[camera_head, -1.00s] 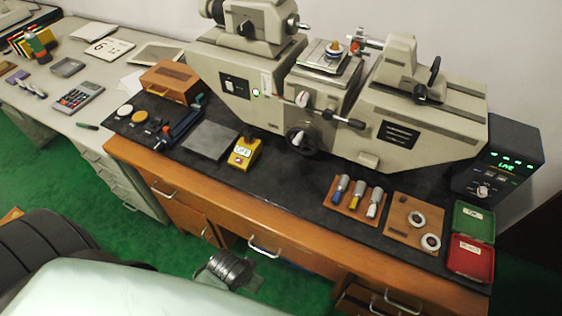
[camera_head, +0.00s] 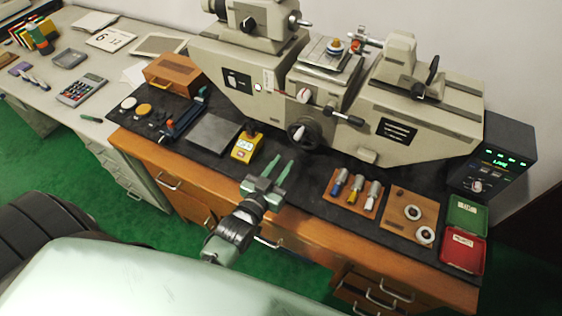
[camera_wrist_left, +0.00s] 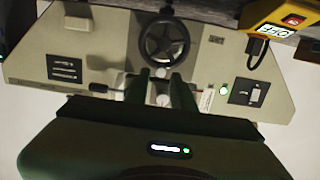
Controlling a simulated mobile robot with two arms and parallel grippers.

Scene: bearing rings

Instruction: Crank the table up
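The grey measuring machine (camera_head: 420,120) stands on the bench's black top. Its small raised table (camera_head: 325,54), with small parts on it, sits at the machine's middle. A black handwheel (camera_head: 297,132) is low on the front below that table; it also shows in the left wrist view (camera_wrist_left: 164,42). My left gripper (camera_head: 281,161) is over the bench's front part, below and in front of the handwheel, apart from it. Its two fingers are spread with nothing between them; they also show in the left wrist view (camera_wrist_left: 160,80), pointing toward the handwheel. My right gripper is not in view.
A yellow control box (camera_head: 243,148) and a grey plate (camera_head: 213,134) lie left of my gripper. A wooden rack of plungers (camera_head: 353,194), a board with rings (camera_head: 410,215) and red and green trays (camera_head: 463,248) lie right. A lever (camera_head: 345,118) juts from the machine's front.

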